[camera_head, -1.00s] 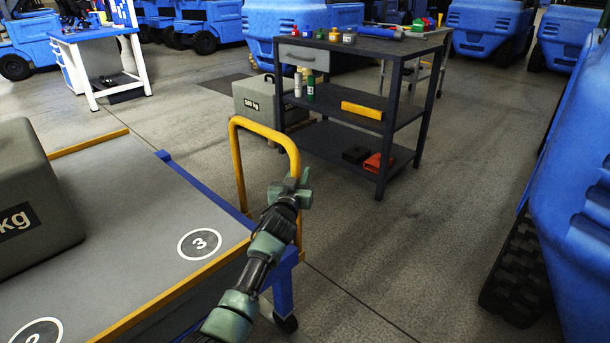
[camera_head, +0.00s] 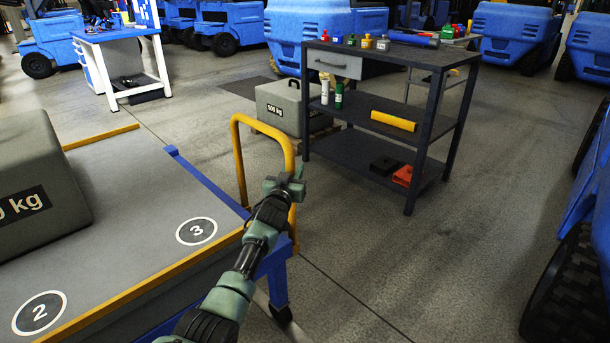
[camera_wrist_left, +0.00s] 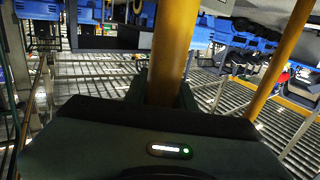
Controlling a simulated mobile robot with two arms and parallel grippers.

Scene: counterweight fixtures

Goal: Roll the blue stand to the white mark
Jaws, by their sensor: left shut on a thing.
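The blue stand (camera_head: 193,181) is a wheeled cart with a grey top, yellow edge strips and numbered white circles 2 and 3. A grey weight marked "kg" (camera_head: 40,165) sits on its top at the left. A yellow push handle (camera_head: 239,158) rises from its right end. My left gripper (camera_head: 285,187) is shut on the handle's near upright, which also shows as a yellow bar between the fingers in the left wrist view (camera_wrist_left: 170,55). The white mark cannot be made out. My right gripper is not in view.
A dark shelf cart (camera_head: 365,155) with bottles, a yellow roll and a red item stands beyond the handle. A grey 500 kg weight (camera_head: 283,106) is behind it. Blue vehicles line the back and right side (camera_head: 580,220). Open floor (camera_head: 400,270) lies between.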

